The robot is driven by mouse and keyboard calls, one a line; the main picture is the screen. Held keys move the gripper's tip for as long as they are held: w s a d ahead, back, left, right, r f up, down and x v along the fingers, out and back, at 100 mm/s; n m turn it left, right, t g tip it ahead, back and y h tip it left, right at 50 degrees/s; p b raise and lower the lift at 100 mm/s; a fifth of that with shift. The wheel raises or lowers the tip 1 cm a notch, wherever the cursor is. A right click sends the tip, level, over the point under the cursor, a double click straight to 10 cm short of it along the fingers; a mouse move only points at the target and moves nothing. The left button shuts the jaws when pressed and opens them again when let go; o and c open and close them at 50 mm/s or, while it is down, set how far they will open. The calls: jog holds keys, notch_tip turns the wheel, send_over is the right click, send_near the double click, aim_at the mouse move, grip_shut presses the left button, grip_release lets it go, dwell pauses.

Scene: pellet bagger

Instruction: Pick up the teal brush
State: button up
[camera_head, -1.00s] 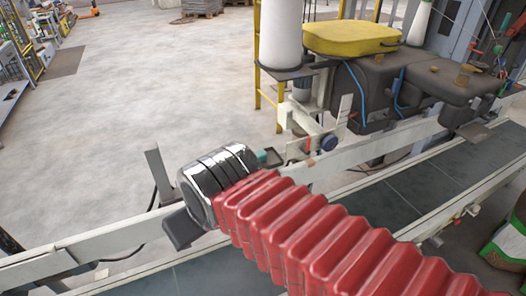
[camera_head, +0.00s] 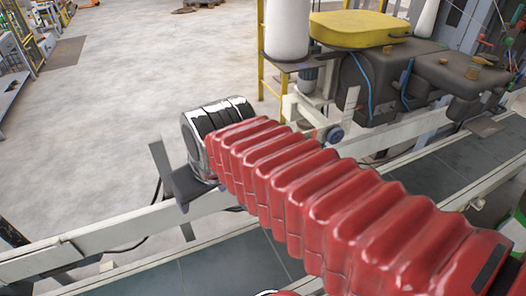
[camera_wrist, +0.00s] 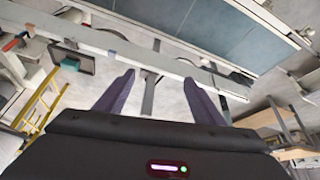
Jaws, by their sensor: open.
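A small teal item, which looks like the teal brush (camera_wrist: 69,64), shows in the wrist view at the upper left. It lies at a small dark tray or bracket (camera_wrist: 85,67) beside the pale conveyor rail; its full shape is too small to tell. In the head view my red-sleeved arm hides that spot. My gripper (camera_wrist: 157,87) is open and empty in the wrist view, its two dark fingers wide apart. The teal item is to the left of the left finger, clear of the jaws. The fingers are not clearly visible in the head view.
A conveyor with a dark belt (camera_head: 425,188) and pale rails runs under my arm. A yellow-topped machine (camera_head: 360,28) and a white cylinder (camera_head: 287,30) stand behind. An upright grey post (camera_head: 159,168) rises at the rail. Open floor (camera_head: 150,75) lies beyond.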

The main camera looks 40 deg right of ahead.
jog(key=shift+o, duration=0.6)
jog(key=w+d+r, duration=0.1)
jog(key=w+d, duration=0.5)
jog(key=shift+w+d+m+g+h, duration=0.15)
jog(key=shift+w+m+g+h, duration=0.15)
jog(key=shift+w+m, duration=0.1)
jog(key=w+d+f, duration=0.2)
jog(key=w+d, duration=0.1)
jog(key=d, duration=0.6)
jog(key=w+d+f+m+g, duration=0.1)
jog(key=w+d+f, duration=0.2)
jog(key=d, duration=0.6)
jog(key=w+d+f+m, duration=0.1)
jog(key=w+d+f, duration=0.2)
jog(key=d, duration=0.7)
jog(key=shift+w+f+g, duration=0.25)
jog(key=shift+w+g, duration=0.05)
jog(key=shift+w, duration=0.5)
jog(key=shift+a, duration=0.1)
jog(key=x, duration=0.8)
jog(key=shift+f, duration=0.3)
jog(key=shift+w, duration=0.1)
jog(key=shift+x, duration=2.6)
jog(key=shift+a, duration=0.1)
